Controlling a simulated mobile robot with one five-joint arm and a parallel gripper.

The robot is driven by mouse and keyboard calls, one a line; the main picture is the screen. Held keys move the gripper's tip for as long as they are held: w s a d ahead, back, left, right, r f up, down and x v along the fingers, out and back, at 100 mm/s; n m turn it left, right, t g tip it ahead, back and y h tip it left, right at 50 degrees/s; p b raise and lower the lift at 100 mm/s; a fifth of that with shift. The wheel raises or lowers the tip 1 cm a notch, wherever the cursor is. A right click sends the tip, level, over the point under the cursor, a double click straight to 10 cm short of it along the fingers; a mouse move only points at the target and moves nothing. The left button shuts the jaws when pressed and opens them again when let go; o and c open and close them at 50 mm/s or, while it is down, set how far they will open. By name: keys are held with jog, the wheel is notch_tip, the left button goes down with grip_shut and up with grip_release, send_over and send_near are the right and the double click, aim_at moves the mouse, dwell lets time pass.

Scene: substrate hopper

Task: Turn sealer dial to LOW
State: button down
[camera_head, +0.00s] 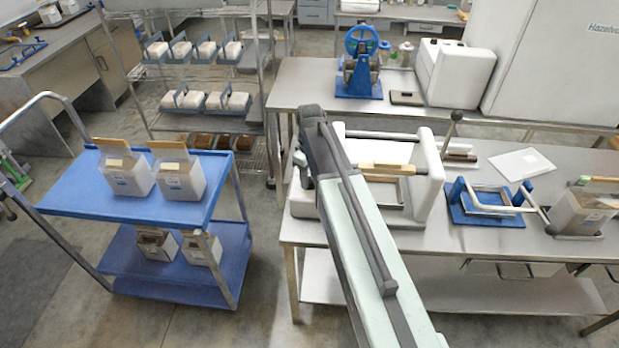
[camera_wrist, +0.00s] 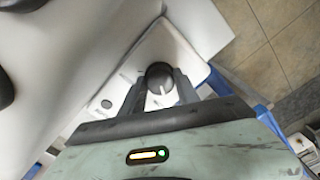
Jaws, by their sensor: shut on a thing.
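The sealer (camera_head: 428,178) is a white machine with a bar across it, standing on the steel bench behind my arm in the head view. Its dial (camera_wrist: 159,76) is a dark round knob with a pale pointer line, on a white panel (camera_wrist: 178,50) in the wrist view. My gripper (camera_wrist: 160,88) has its two grey fingers on either side of the dial and is shut on it. The pointer line runs toward the bottom of the wrist picture. The panel's markings are too small to read. In the head view my arm hides the dial and the fingertips.
A blue cart (camera_head: 75,191) with several white boxes stands left of the bench, across a floor gap. A blue-framed tool (camera_head: 487,203) and a box (camera_head: 580,212) sit on the bench (camera_head: 470,245) to the right. A wire shelf rack (camera_head: 205,127) stands behind.

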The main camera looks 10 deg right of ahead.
aim_at(310, 179)
jog(key=c, duration=0.9)
grip_release()
jog(key=shift+r, duration=0.1)
notch_tip(310, 179, up, 8)
jog(key=p, duration=0.7)
jog(key=shift+p, duration=0.4)
